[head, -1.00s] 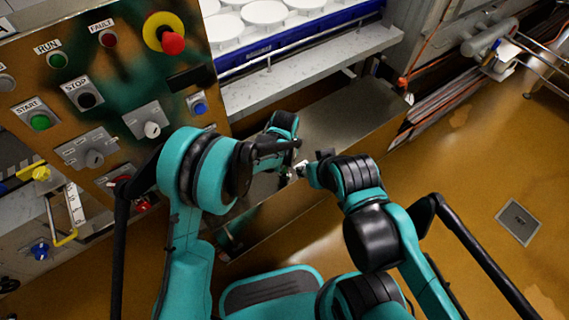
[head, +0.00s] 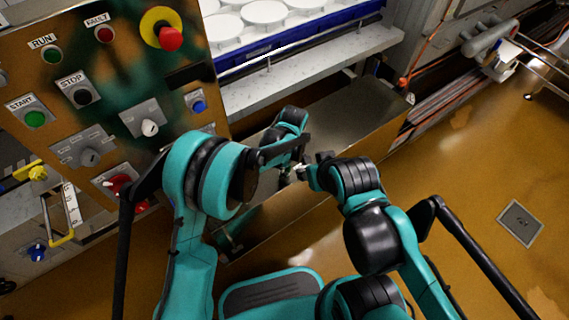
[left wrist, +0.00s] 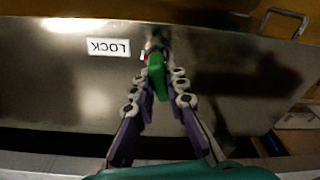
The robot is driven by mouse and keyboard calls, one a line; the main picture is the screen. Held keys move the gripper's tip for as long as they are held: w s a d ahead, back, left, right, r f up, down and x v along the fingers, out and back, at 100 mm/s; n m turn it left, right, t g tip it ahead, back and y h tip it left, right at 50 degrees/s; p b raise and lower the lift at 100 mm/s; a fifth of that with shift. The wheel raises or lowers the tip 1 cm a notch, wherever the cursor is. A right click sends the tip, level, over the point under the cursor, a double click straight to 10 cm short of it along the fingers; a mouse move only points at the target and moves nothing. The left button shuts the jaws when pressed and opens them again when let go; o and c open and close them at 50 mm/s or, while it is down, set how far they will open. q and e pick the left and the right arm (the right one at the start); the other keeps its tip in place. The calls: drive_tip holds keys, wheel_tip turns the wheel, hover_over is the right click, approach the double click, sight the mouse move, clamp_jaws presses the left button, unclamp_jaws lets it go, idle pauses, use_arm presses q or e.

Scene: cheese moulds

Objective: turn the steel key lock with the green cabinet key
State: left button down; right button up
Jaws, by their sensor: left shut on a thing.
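The green cabinet key (left wrist: 158,77) sits between the fingers of my left gripper (left wrist: 155,82), which is shut on it in the left wrist view. The key points away from the gripper toward a small dark fitting, likely the key lock (left wrist: 153,44), right of a white LOCK label (left wrist: 108,47) on the steel face. The key's tip and the fitting overlap in the picture; I cannot tell whether the tip is inside. In the head view my left gripper (head: 284,172) is small and partly hidden. My right gripper (head: 303,172) is close beside it, its opening unclear.
A control panel (head: 115,75) with buttons and knobs stands at the left. A steel box (head: 345,120) lies under a ledge (head: 310,68) with a blue crate (head: 300,38) of white moulds. A bent handle (left wrist: 287,18) is at the wrist view's top right. Orange floor is open at right.

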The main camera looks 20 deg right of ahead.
use_arm(q)
drive_tip(key=c, duration=1.5)
unclamp_jaws()
drive_tip(key=shift+o, duration=0.2)
drive_tip(key=shift+r, duration=0.1)
wheel_tip(320, 180, up, 12)
drive_tip(key=s, duration=0.1)
drive_tip(key=shift+d, duration=0.45)
